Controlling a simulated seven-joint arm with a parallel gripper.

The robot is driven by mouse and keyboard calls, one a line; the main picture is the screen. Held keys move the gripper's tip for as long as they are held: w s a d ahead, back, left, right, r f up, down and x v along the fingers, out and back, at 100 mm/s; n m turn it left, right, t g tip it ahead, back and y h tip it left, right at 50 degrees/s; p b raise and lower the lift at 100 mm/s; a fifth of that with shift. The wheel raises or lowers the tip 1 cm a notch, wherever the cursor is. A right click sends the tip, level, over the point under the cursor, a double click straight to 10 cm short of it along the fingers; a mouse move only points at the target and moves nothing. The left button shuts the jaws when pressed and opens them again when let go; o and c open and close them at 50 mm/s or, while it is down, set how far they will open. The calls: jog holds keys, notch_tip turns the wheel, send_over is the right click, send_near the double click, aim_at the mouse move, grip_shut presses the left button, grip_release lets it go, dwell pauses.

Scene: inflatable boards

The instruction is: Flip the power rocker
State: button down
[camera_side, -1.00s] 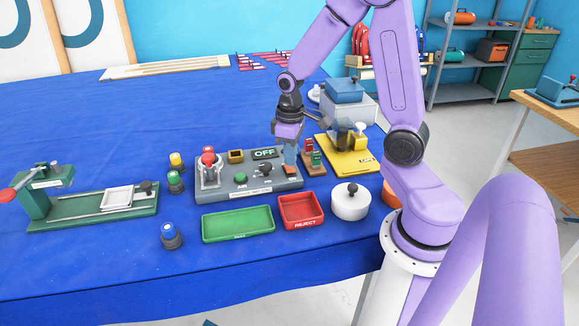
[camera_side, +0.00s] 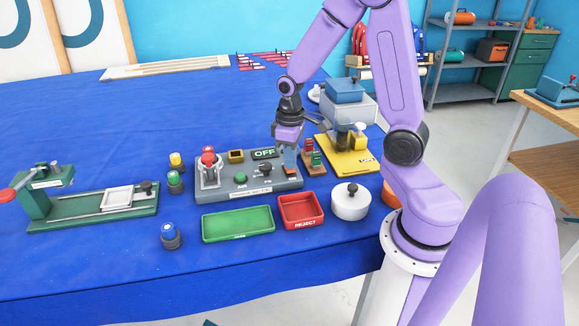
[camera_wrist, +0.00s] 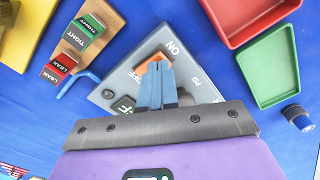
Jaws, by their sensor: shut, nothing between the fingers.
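The grey control panel (camera_side: 215,193) lies on the blue table, with a lit display reading OFF (camera_side: 264,153). The orange power rocker (camera_side: 291,170) is at the panel's right end. In the wrist view the rocker (camera_wrist: 143,67) sits between the ON and OFF labels, partly hidden by my fingers. My gripper (camera_side: 290,163) is shut and empty, its blue fingers pointing down at the rocker. The fingertips (camera_wrist: 159,68) overlap the rocker in the wrist view. I cannot tell whether they touch it or which side of it is pressed.
The panel also carries a red-topped control (camera_side: 208,157), a green button (camera_side: 240,179) and a black knob (camera_side: 265,168). Red and green labelled blocks (camera_side: 314,158) stand close right of the gripper. Green (camera_side: 238,223) and red (camera_side: 301,210) trays lie in front.

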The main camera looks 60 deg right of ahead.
jog(key=shift+f, duration=0.55)
dwell(0.4)
jog(key=shift+r, duration=3.55)
jog(key=s+a+r+n, duration=0.1)
jog(key=s+a+n, duration=0.3)
jog(key=s+a, duration=0.3)
jog(key=s+a+r+n, duration=0.1)
jog(key=s+a+n, duration=0.4)
jog(key=s, duration=0.7)
jog(key=shift+s+a+r+n, duration=0.25)
jog(key=shift+a+r+n, duration=0.1)
jog(key=shift+a, duration=0.9)
jog(key=c, duration=1.8)
grip_release()
